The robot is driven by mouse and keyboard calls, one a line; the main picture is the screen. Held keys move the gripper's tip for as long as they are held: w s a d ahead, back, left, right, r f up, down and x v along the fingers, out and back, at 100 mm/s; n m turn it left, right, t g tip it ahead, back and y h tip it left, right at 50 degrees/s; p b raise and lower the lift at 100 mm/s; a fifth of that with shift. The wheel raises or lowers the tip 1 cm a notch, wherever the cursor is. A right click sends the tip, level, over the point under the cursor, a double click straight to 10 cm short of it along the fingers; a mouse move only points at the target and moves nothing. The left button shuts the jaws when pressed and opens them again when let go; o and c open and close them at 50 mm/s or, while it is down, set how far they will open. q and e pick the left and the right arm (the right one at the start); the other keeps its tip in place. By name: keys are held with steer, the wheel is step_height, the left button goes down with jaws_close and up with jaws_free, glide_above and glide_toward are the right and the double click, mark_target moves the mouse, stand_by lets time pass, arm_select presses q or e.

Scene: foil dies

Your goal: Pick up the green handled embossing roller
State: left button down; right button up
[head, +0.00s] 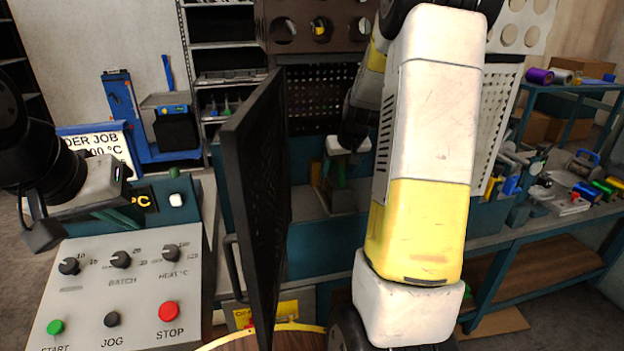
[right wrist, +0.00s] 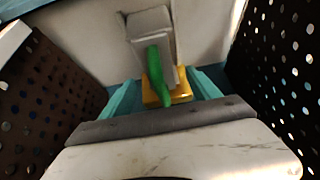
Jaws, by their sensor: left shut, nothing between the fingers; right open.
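A green handle (right wrist: 157,72) shows in the right wrist view, in front of a light grey block (right wrist: 150,24) with a yellow piece (right wrist: 180,96) beneath. It looks like the green handled embossing roller, but its roller end cannot be made out. My right gripper (right wrist: 165,80) is open, with one teal finger on each side of the handle. Contact cannot be told. In the head view my right gripper (head: 336,175) is small, inside the machine bay and partly hidden by my right arm. My left gripper (head: 120,217) is shut and empty above the control panel.
Dark perforated walls (right wrist: 286,70) flank my right gripper closely. An open black door (head: 255,190) stands left of the bay. The control panel (head: 130,285) has knobs and buttons. A right-hand bench (head: 490,238) holds several tools.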

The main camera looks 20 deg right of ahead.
mark_target(337, 177)
steer(key=x, duration=0.6)
steer(key=shift+f, duration=0.1)
jaws_close()
steer(key=shift+d, duration=0.1)
